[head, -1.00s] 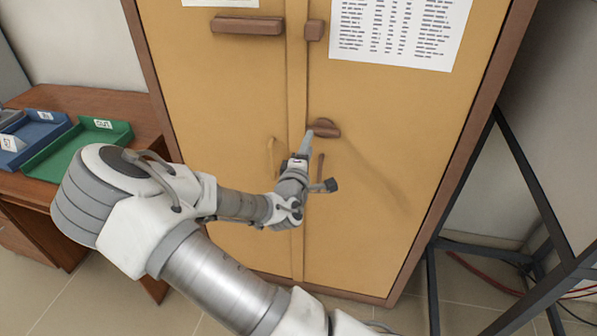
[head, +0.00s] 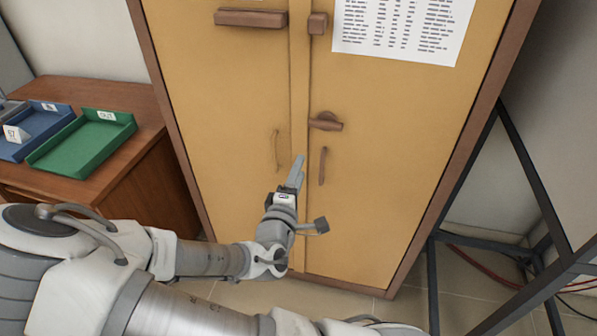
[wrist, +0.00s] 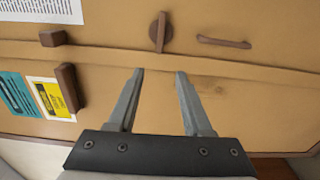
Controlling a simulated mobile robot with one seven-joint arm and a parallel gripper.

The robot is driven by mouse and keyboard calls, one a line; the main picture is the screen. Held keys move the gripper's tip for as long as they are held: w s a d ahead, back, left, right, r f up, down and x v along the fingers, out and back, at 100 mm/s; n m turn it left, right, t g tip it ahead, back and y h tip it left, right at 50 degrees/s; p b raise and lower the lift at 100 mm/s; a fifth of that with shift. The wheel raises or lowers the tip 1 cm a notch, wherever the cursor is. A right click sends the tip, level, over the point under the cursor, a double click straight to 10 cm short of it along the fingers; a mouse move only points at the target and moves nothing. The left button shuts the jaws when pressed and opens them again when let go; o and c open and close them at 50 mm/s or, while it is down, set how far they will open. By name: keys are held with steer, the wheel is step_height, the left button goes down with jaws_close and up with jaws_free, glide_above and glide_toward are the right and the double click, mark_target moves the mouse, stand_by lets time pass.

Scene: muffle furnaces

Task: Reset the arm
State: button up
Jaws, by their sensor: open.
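My gripper (head: 297,172) is in front of the lower part of a tan two-door cabinet (head: 400,110). In the wrist view my gripper (wrist: 159,72) shows two grey fingers spread apart with nothing between them. A brown turn handle (head: 325,122) on the right door is above and to the right of the fingertips in the head view, apart from them. The turn handle also shows in the wrist view (wrist: 160,32). Both cabinet doors look shut.
A wooden desk (head: 150,140) at the left carries a green tray (head: 85,145) and a blue tray (head: 40,130). A black metal frame (head: 432,280) stands right of the cabinet, with red cables (head: 490,268) on the floor behind it.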

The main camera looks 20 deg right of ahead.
stand_by(0.4)
steer(key=s+a+f+m+g+y+p, duration=0.1)
steer(key=s+a+f+m+g+y, duration=0.1)
steer(key=a+f+m+g+y, duration=0.35)
step_height(320, 180, up, 2)
steer(key=s+a+m+g+y, duration=0.2)
steer(key=a+m+g+y, duration=0.1)
steer(key=y, duration=0.1)
steer(key=s+d+r+m+p, duration=0.1)
steer(key=s+d+r, duration=0.1)
steer(key=s+r, duration=0.6)
steer(key=s+d+r+m+p, duration=0.1)
steer(key=s+r+m, duration=0.1)
steer(key=s+r, duration=0.6)
step_height(320, 180, up, 6)
steer(key=shift+d+f+g, duration=0.15)
steer(key=shift+d+g, duration=0.25)
steer(key=shift+g, duration=0.05)
steer(key=shift+y, duration=0.25)
